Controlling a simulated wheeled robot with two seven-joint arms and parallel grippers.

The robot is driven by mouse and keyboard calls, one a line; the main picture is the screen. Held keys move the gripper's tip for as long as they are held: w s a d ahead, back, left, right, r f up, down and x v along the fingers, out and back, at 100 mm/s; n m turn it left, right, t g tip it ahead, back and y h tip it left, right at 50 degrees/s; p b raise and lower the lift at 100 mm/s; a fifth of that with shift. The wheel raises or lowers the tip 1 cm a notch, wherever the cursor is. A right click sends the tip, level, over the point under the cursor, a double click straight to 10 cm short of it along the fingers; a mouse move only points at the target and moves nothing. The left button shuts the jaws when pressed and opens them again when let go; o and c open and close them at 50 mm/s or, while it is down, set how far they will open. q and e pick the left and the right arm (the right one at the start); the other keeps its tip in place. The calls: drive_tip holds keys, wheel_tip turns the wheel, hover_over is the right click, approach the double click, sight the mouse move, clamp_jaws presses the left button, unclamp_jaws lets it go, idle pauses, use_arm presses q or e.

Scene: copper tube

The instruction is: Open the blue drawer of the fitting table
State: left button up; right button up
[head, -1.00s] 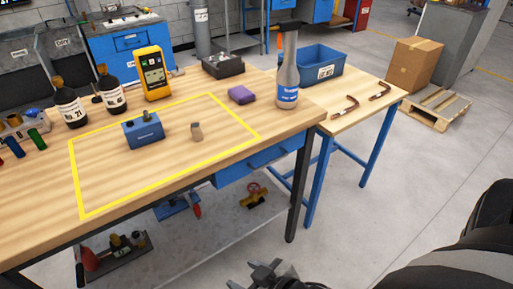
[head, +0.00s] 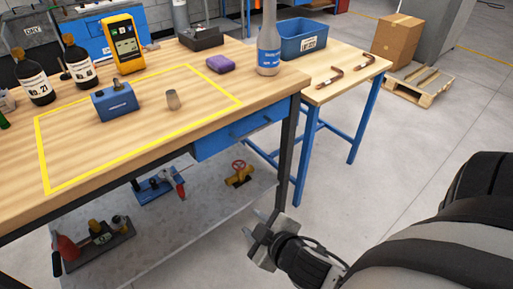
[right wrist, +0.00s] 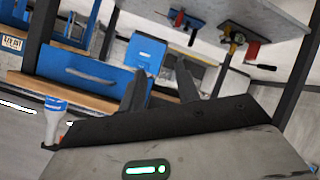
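The blue drawer (head: 240,131) sits under the front right edge of the wooden fitting table (head: 140,160). Its front looks flush with the table frame, so it appears closed. The right wrist view is upside down and shows the drawer front (right wrist: 75,68) with its bar handle (right wrist: 92,77), left of my fingers. My right gripper (head: 260,224) is low in front of the table, below and to the right of the drawer, apart from it. Its two fingers (right wrist: 161,85) are spread, with nothing between them. My left gripper is not in view.
A dark table leg (head: 286,155) stands between the drawer and the side table (head: 330,88). A spray-like bottle (head: 269,50) stands on the tabletop above the drawer. The lower shelf (head: 200,215) holds tools and a valve (head: 239,174). The floor in front is clear.

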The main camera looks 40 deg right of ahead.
drive_tip(key=w+d+f+n+t+h+b, duration=0.3)
drive_tip(key=w+d+b, duration=0.1)
drive_tip(key=d+b, duration=0.25)
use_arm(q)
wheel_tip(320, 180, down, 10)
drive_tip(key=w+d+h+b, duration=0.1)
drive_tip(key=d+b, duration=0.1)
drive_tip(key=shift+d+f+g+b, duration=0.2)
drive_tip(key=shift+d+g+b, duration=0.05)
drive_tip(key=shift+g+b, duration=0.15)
use_arm(e)
drive_tip(key=w+d+r+n+t+h, duration=0.1)
drive_tip(key=w+d+r, duration=0.3)
drive_tip(key=w, duration=0.4)
drive_tip(key=w+d+r+n+t+h, duration=0.2)
drive_tip(key=w+d+r, duration=0.2)
drive_tip(key=w, duration=0.3)
drive_tip(key=shift+w+d+r+n+t, duration=0.15)
drive_tip(key=shift+w+d+n+t, duration=0.2)
drive_tip(key=shift+d, duration=0.2)
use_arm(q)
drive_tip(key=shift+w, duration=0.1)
use_arm(e)
clamp_jaws()
